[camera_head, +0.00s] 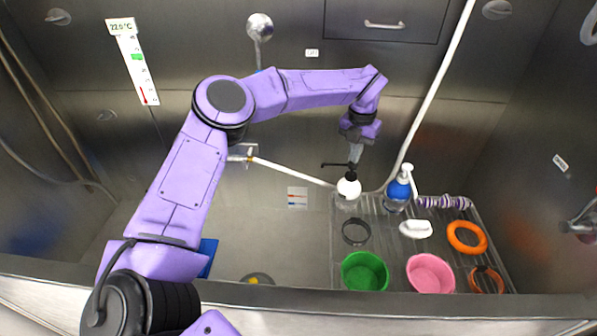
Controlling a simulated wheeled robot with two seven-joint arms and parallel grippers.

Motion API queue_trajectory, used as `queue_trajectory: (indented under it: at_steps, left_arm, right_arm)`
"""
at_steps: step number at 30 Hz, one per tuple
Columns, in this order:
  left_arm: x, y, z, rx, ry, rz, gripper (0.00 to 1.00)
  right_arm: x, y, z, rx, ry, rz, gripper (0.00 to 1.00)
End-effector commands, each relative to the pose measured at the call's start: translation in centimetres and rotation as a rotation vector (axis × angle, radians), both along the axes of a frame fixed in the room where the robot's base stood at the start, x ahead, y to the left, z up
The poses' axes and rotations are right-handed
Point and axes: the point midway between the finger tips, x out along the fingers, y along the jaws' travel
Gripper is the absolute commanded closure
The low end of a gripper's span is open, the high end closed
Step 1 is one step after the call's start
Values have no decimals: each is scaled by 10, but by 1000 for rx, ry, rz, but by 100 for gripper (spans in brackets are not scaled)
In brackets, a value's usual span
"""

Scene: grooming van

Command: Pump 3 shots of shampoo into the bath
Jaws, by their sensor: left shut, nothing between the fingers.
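My left arm reaches in from the left, over the steel bath (265,220). My left gripper (354,158) points down and is shut and empty. Its fingertips are right above the black pump head of a white, round bottle (348,189); I cannot tell whether they touch it. The black spout points left. A blue bottle (397,190) with a white pump head stands upright to its right. I cannot read labels to tell which bottle is shampoo. My right gripper is not in view.
A wire rack (390,235) holds both bottles, a green bowl (365,272), a pink bowl (431,274), a white brush-like item (415,229), an orange ring (467,237) and a striped roll (444,202). A white hose (430,95) runs behind the bottles. The bath floor left of the rack is mostly clear.

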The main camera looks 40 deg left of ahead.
Motion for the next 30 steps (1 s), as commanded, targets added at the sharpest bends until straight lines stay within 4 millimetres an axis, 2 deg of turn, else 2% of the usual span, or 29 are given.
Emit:
queue_trajectory:
  at_steps: [18, 26, 30]
  left_arm:
    - [0, 0, -24, 0, 2, 0, 100]
    - [-1, -1, -22, 0, 4, -1, 100]
    - [-1, -1, -14, 1, 4, -1, 100]
  right_arm:
    - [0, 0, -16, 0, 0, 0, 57]
    - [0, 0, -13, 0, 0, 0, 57]
    - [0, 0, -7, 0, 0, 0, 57]
